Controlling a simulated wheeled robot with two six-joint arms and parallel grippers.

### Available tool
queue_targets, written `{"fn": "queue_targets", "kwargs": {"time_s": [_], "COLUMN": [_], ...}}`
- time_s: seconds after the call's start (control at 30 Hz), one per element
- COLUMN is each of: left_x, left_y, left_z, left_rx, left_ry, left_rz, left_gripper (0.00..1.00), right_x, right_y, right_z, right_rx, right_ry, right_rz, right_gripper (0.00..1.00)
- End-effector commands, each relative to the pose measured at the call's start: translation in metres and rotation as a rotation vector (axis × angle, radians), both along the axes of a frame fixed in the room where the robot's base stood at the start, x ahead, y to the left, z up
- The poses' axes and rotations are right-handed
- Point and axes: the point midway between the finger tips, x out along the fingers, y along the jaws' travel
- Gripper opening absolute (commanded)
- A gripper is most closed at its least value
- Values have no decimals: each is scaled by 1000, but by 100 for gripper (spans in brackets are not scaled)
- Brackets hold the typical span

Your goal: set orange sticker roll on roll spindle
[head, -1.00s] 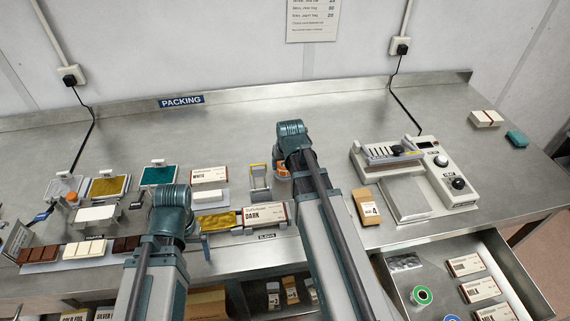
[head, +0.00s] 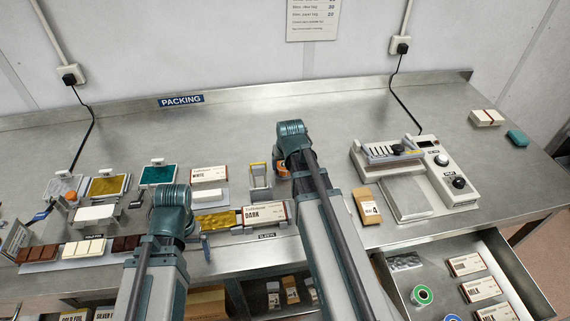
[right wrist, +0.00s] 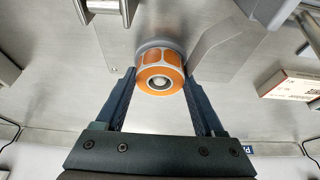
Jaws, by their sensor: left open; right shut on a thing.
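The orange sticker roll (right wrist: 160,75) is between the two fingers of my right gripper (right wrist: 161,88) in the right wrist view, and the gripper is shut on it. A bright metal pin end (right wrist: 160,83) shows in the roll's hole, and a grey round flange (right wrist: 158,44) lies just behind the roll. Whether the roll is fully seated on this spindle I cannot tell. In the head view only a sliver of the roll (head: 283,170) shows beside my right arm. My left gripper (head: 206,248) is open and mostly hidden by its own wrist, near the gold-wrapped bar.
A small metal stand with a yellow top (head: 260,176) is left of the roll. A boxed DARK bar (head: 264,213) lies in front of it. The bench behind is clear.

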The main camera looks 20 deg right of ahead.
Motion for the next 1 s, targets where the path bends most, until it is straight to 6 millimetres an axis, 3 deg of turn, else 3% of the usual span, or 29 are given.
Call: {"fn": "queue_targets", "kwargs": {"time_s": [0.1, 0.13, 0.27, 0.67, 1.0], "left_x": [0, 0, 0, 0, 0], "left_y": [0, 0, 0, 0, 0], "left_z": [0, 0, 0, 4, 38], "left_rx": [0, 0, 0, 0, 0], "left_ry": [0, 0, 0, 0, 0], "left_rz": [0, 0, 0, 0, 0], "left_gripper": [100, 100, 100, 100, 100], "right_x": [0, 0, 0, -1, -14], "right_y": [0, 0, 0, 0, 4], "right_z": [0, 0, 0, 4, 38], "right_rx": [0, 0, 0, 0, 0], "right_ry": [0, 0, 0, 0, 0], "right_rz": [0, 0, 0, 0, 0], "right_gripper": [16, 74, 97, 100, 100]}}
